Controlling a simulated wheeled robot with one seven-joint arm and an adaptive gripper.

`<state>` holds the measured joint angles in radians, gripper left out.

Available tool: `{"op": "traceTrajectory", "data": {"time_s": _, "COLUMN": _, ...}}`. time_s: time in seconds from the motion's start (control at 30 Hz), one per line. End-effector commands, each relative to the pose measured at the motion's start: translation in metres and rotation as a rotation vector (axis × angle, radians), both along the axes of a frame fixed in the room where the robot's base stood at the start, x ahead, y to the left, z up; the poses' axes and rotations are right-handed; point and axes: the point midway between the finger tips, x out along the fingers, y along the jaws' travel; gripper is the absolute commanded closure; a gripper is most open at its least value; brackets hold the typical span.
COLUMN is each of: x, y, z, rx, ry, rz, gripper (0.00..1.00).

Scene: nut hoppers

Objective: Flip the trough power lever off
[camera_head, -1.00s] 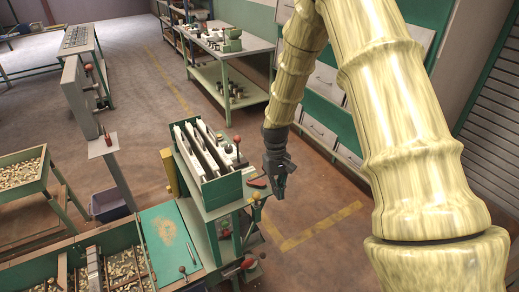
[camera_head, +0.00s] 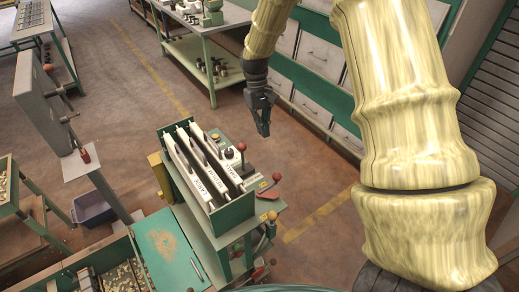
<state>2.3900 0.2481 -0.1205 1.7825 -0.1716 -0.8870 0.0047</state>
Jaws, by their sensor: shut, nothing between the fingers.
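The trough unit (camera_head: 232,217) is a green box with white slanted troughs, standing at the centre of the head view. A lever with a red ball (camera_head: 276,177) leans up to the right from a small plate on the unit's right end. Another ball-topped lever (camera_head: 241,147) stands more upright near the unit's back right corner. I cannot tell from labels which one is the power lever. My gripper (camera_head: 264,130) is shut and empty, pointing down, apart from both levers. In the picture it is above the red-ball lever and to the right of the upright one.
A yellow-orange knob (camera_head: 272,215) sits on the unit's near right side. A grey panel with levers (camera_head: 43,105) stands at left. A green bench (camera_head: 200,75) and drawer cabinets (camera_head: 313,97) stand behind. Floor right of the unit is clear.

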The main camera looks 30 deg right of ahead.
Motion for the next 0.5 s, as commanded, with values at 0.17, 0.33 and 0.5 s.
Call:
{"op": "traceTrajectory", "data": {"time_s": 0.17, "x": -0.0067, "y": 0.0015, "z": 0.0048, "rx": 0.000, "ry": -0.008, "rz": 0.002, "gripper": 1.00}}
{"op": "traceTrajectory", "data": {"time_s": 0.33, "x": -0.0100, "y": 0.0034, "z": 0.0073, "rx": 0.000, "ry": -0.013, "rz": 0.005, "gripper": 1.00}}
{"op": "traceTrajectory", "data": {"time_s": 0.5, "x": -0.0038, "y": 0.0030, "z": 0.0010, "rx": 0.000, "ry": -0.004, "rz": 0.004, "gripper": 1.00}}
